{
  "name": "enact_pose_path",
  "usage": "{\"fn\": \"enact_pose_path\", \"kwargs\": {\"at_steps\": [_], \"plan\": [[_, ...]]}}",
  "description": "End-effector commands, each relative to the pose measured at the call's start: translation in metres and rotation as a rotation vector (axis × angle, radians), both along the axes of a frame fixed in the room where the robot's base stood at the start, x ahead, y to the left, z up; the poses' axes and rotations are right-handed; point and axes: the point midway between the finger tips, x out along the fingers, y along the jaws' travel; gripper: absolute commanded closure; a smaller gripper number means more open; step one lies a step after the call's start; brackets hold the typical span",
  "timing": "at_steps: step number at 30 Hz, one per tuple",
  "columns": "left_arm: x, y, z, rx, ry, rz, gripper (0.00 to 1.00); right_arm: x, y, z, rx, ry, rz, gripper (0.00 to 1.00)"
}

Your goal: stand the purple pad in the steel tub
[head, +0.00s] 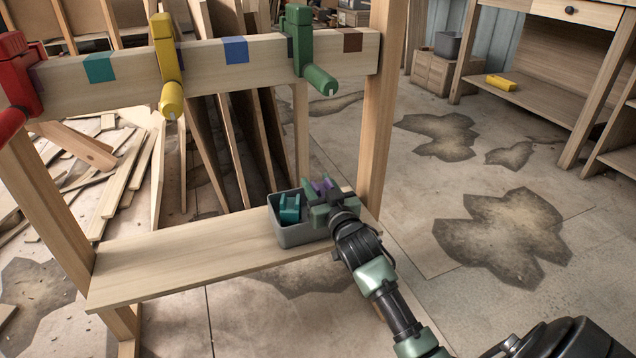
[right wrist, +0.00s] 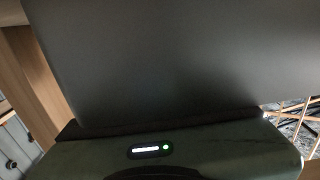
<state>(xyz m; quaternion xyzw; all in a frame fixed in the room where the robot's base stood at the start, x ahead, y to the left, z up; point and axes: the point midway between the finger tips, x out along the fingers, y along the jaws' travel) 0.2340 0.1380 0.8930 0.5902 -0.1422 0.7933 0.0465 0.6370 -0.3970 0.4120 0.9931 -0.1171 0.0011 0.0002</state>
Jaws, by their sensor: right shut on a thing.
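The grey steel tub (head: 297,236) stands at the right end of the low wooden shelf. A teal block-like pad (head: 290,208) stands in its left part. My right gripper (head: 326,196) is over the tub's right part, shut on the purple pad (head: 322,186). Only a small purple patch shows between the gripper parts. The gripper hides the pad's lower part, so I cannot tell whether it touches the tub floor. In the right wrist view a dark grey flat surface (right wrist: 160,60) fills most of the picture and the pad cannot be made out. My left gripper is not in view.
The low shelf (head: 190,258) is bare left of the tub. A right upright post (head: 378,110) rises close behind the tub. Red, yellow and green clamps (head: 298,45) grip the beam above. Loose boards lie at the left. The floor at right is clear.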

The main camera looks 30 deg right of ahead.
Motion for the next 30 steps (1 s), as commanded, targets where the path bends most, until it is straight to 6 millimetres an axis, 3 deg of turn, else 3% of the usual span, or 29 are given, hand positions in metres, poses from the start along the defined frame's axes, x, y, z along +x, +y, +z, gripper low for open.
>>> {"fn": "enact_pose_path", "kwargs": {"at_steps": [4,5,6,7,17,21,30], "plan": [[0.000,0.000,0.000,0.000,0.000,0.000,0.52,0.000,0.000,-0.004,0.001,0.004,0.000,1.00],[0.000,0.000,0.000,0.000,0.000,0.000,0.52,0.000,0.000,-0.004,0.001,0.005,0.000,0.55],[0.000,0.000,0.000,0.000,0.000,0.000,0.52,0.000,0.000,-0.005,0.001,0.006,0.000,0.44],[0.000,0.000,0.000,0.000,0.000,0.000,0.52,0.000,0.000,-0.005,0.001,0.006,-0.001,0.38],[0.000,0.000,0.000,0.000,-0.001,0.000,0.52,0.000,0.000,-0.005,0.002,0.010,0.000,0.38],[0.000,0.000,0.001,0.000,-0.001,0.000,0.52,0.000,0.000,0.009,-0.001,0.005,0.000,0.38],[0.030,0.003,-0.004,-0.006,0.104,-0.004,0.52,-0.063,0.015,0.012,0.003,0.009,-0.001,0.38]]}}
